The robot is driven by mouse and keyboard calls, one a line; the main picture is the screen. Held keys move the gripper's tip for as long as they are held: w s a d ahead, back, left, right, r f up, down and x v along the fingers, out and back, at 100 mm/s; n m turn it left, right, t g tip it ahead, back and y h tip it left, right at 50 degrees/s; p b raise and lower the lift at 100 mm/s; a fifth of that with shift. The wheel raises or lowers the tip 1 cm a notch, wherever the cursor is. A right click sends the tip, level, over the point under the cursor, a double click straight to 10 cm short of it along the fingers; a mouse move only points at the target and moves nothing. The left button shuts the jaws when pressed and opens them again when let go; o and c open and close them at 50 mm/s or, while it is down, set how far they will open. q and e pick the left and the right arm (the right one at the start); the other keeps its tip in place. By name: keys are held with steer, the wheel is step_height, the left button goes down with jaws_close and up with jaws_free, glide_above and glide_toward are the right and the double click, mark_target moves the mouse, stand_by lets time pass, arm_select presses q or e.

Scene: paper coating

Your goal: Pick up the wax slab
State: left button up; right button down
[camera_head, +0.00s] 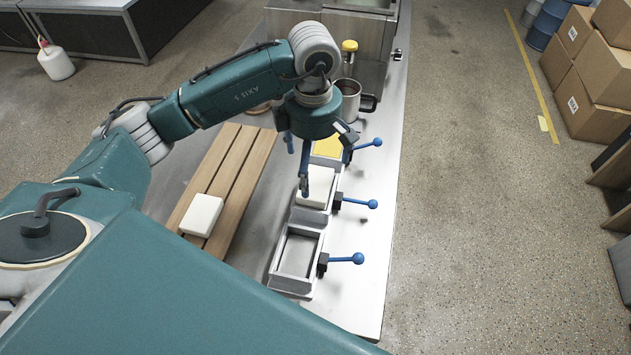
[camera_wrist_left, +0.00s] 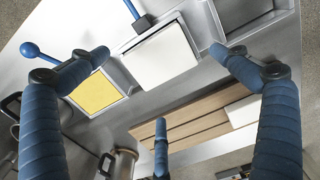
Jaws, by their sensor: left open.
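A white wax slab (camera_head: 318,189) sits in the middle of a row of three metal moulds. In the left wrist view this slab (camera_wrist_left: 163,56) lies below the spread fingers. My left gripper (camera_head: 312,168) is open and empty above the middle mould; its blue fingers (camera_wrist_left: 160,82) are spread around the slab's area in the wrist view. One finger partly hides the slab in the head view. I cannot tell whether any finger touches it. Another white slab (camera_head: 202,215) lies on the near end of a wooden slatted rack (camera_head: 227,163).
The far mould holds yellow material (camera_head: 328,147); the near mould (camera_head: 297,255) looks empty. Blue-knobbed handles (camera_head: 360,203) stick out to the right of the moulds. A metal pot (camera_head: 350,98) stands behind them. The table's right strip (camera_head: 375,240) is clear.

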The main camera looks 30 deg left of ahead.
mark_target(316, 182)
arm_select(q)
steer(key=f, duration=0.1)
steer(key=f+p, duration=0.1)
steer(key=f, duration=0.1)
steer(key=f+p, duration=0.1)
steer(key=shift+s+d+f, duration=0.1)
steer(key=shift+d+f, duration=0.1)
steer(key=shift+d, duration=0.05)
steer(key=shift+f, duration=0.35)
steer(key=shift+c, duration=0.8)
steer(key=c, duration=1.6)
arm_select(e)
steer(key=r, duration=0.1)
steer(key=w+r, duration=0.1)
steer(key=shift+a+r, duration=0.3)
steer(key=shift+r, duration=0.05)
steer(key=shift+w, duration=0.1)
